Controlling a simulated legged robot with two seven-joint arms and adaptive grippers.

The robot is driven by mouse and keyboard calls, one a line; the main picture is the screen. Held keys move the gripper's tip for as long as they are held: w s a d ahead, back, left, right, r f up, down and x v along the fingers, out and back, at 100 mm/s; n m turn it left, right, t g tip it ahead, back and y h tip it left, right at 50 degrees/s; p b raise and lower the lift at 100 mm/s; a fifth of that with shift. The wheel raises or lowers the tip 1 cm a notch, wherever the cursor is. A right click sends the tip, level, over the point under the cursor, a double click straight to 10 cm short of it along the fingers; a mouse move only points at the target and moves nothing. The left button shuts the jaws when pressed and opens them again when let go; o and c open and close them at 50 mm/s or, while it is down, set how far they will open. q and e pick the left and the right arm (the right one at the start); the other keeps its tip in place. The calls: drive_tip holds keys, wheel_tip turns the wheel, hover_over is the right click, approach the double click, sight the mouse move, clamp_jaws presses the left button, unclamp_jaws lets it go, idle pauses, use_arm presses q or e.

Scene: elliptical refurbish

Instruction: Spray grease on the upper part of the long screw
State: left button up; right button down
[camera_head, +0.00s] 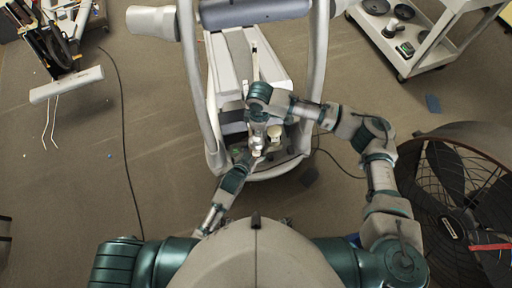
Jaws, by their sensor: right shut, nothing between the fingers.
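The grey elliptical machine (240,55) stands in the middle of the view, its base open at the near end. My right gripper (257,147) points down over this open end, below its dark green wrist. It is shut and empty. My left gripper (253,160) reaches in from below left and sits close to the right one; its fingers are too small to read. A small pale beige part (274,132) lies just right of my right gripper; I cannot tell what it is. I cannot make out the long screw or a grease spray can.
A grey cart (430,40) with round dark parts stands at upper right. A large black fan (455,195) stands close on the right. Dark cables cross the floor on both sides. The carpet at left is mostly clear.

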drive_tip(key=shift+r, duration=0.9)
wheel_tip(320, 180, up, 12)
drive_tip(key=shift+f, duration=0.1)
idle(1.0)
